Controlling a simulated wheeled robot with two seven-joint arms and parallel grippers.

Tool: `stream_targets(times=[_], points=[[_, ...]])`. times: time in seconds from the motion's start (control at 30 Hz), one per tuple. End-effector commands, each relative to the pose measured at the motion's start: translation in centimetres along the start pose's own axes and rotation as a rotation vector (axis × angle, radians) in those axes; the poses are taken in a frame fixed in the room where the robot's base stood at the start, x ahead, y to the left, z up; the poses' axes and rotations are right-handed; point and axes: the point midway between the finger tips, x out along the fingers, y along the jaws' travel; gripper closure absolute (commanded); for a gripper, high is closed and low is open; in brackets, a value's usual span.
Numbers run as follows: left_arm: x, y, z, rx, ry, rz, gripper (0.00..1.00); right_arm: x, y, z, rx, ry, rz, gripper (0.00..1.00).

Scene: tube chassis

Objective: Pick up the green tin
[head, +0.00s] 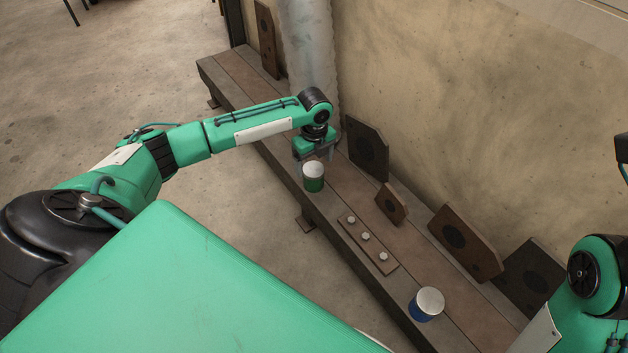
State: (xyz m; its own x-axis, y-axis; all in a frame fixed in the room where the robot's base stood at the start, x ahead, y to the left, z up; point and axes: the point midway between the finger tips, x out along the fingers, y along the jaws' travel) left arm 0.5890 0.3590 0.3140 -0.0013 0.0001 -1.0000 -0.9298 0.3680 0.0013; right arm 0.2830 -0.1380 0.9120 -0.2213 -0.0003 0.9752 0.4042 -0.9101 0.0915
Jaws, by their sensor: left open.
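The green tin (314,184) stands upright on the long wooden bench, near its front edge. It has a pale silver lid and a green lower body. My left gripper (314,164) is open and points down just above and behind the tin. Its fingers are close to the tin's lid and partly hidden, so I cannot tell whether they touch it or reach around it. On the right, part of my right arm (592,282) shows, but its gripper is out of view.
A blue tin (426,304) with a silver lid stands farther right on the bench (226,75). A small plate with several bolts (368,244) lies between the tins. Dark plates with holes (367,148) lean against the wall. A grey pipe (311,50) rises behind my left gripper.

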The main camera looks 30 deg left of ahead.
Motion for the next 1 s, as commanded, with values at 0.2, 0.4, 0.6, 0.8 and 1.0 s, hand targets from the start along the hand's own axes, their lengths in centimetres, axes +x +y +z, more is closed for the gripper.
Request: stream_targets(times=[0.2,0.4,0.6,0.8,1.0], points=[[1.2,0.0,0.0,0.0,0.0,0.0,0.18,0.1,0.1,-0.2,0.001,0.011,0.005,0.64],[3.2,0.0,0.0,0.0,0.0,-0.001,0.18,0.3,0.2,-0.8,0.008,0.043,0.016,0.64],[5.2,0.1,0.1,0.0,0.0,-0.001,0.18,0.2,0.2,-1.4,0.015,0.064,0.028,0.64],[6.1,0.1,0.1,0.0,-0.001,-0.001,0.18,-0.1,0.0,-1.6,0.015,0.068,0.03,0.64],[6.0,0.1,0.1,0.0,-0.001,-0.001,0.18,0.0,0.0,-1.6,0.015,0.068,0.03,0.64]])
